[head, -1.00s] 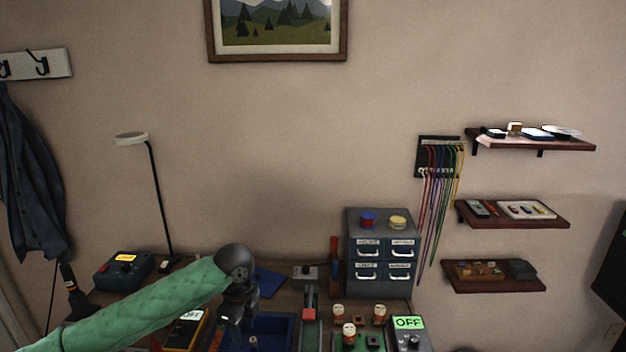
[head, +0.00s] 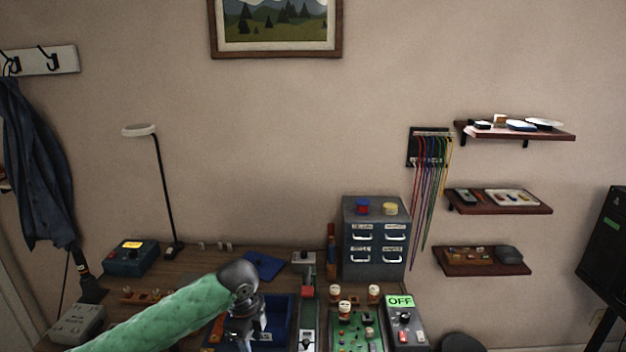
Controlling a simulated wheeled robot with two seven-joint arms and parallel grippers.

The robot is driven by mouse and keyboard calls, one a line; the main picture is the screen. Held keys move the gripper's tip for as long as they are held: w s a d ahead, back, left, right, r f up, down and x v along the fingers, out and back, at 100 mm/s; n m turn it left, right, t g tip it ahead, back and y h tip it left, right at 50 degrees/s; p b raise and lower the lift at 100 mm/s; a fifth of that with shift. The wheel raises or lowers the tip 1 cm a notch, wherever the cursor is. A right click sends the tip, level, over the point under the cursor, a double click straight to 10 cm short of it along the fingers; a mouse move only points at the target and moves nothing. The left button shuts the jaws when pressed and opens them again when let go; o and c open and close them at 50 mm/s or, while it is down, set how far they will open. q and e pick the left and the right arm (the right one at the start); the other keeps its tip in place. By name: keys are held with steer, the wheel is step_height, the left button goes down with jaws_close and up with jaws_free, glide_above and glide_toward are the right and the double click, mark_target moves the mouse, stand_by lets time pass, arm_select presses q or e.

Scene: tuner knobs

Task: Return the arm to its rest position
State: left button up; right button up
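My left arm (head: 165,318) has a green padded sleeve and reaches in from the lower left of the head view. Its dark wrist bends down over the bench. My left gripper (head: 243,338) points down in front of the blue tray (head: 282,312); I cannot tell whether its fingers are apart, and I see nothing clearly held. My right gripper is out of view. A green circuit board (head: 345,338) with several knob-like parts lies right of the tray. A grey unit (head: 405,330) with a green "OFF" display (head: 400,301) stands beside it.
A drawer cabinet (head: 375,240) stands at the bench's back right. A desk lamp (head: 160,190) and a blue meter (head: 130,258) stand at the back left. A grey box (head: 80,325) is near the arm at lower left. The wooden bench (head: 195,262) has bare room behind the arm.

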arm_select(q)
steer(key=s+d+f+n+t+h, duration=0.1)
steer(key=s+d+f+n, duration=0.3)
steer(key=s, duration=0.3)
steer(key=s+d+f+n+t+h, duration=0.1)
steer(key=s+d+f+n+h, duration=0.15)
steer(key=s+f, duration=0.3)
steer(key=s+a+f+n+t+y, duration=0.1)
steer(key=s+a+f+n+y, duration=0.15)
steer(key=s+a+n, duration=0.6)
steer(key=s+a+f+n+y, duration=0.1)
steer(key=s+a+f+n, duration=0.3)
steer(key=s, duration=0.7)
steer(key=s+f+x, duration=0.1)
steer(key=s+x, duration=0.2)
steer(key=x, duration=0.9)
steer(key=s+f+x, duration=0.1)
steer(key=s+x, duration=0.1)
steer(key=x, duration=0.9)
steer(key=s+f, duration=0.3)
steer(key=f, duration=0.6)
steer(key=s+f+g, duration=0.1)
steer(key=s+f, duration=0.3)
steer(key=f, duration=0.6)
steer(key=shift+d+g, duration=0.3)
steer(key=shift+d, duration=0.1)
